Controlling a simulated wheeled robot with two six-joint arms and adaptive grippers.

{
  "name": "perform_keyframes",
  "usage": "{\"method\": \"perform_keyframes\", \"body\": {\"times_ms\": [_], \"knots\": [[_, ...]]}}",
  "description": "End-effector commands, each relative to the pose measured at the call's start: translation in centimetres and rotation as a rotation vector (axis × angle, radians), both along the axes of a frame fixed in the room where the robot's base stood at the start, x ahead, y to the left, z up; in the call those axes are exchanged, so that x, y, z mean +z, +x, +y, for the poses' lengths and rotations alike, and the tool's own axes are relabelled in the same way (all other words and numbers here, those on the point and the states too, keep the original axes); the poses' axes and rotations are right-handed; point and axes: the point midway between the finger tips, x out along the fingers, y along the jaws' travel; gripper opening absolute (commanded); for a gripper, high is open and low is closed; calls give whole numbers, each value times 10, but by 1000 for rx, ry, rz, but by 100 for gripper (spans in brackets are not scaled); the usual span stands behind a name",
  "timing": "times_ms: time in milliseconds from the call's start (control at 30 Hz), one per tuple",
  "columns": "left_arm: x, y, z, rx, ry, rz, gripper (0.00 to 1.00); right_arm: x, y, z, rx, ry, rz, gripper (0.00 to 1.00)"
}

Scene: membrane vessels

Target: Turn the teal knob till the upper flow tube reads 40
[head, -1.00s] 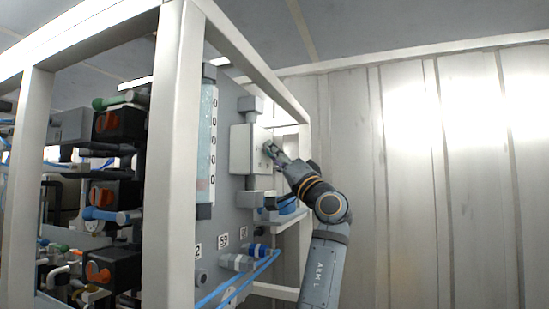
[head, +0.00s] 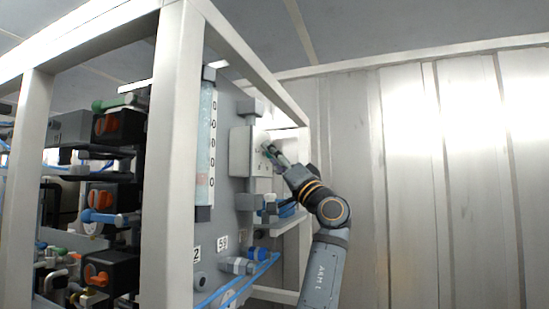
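A tall clear flow tube (head: 206,130) with a scale beside it stands on the grey panel (head: 228,110), partly behind a white frame post. Only the zeros of its scale digits show, and I cannot read its level. A pale grey box (head: 240,152) is mounted on the panel to the right of the tube. My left gripper (head: 269,151) is at the front of this box, with a small patch of teal at its fingertips. The teal knob is mostly hidden there, and I cannot tell whether the fingers are closed on it. My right gripper is out of view.
The white frame's right post (head: 304,180) stands close behind my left gripper. Blue hoses (head: 235,287) and fittings (head: 238,265) sit low on the panel. Black valves with orange handles (head: 107,124) are at left. A bare metal wall fills the right.

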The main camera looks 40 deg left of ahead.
Motion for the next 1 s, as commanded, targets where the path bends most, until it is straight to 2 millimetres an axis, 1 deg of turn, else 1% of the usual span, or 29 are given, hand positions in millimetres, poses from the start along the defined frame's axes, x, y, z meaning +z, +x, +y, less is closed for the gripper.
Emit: {"method": "perform_keyframes", "body": {"times_ms": [167,267,367,600,700,833,1000], "knots": [[-1,0,0,1,0,1,50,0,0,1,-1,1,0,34],[-5,0,-6,-1,0,1,50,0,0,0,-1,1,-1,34],[-16,-3,-19,-4,0,2,50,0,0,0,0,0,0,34],[-53,-12,-64,-5,-2,3,50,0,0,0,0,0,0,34],[-64,-16,-79,-3,-3,3,50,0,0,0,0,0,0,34],[-72,-19,-89,-1,-2,1,50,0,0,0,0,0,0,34],[-75,-20,-92,0,-1,0,50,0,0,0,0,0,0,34]]}}
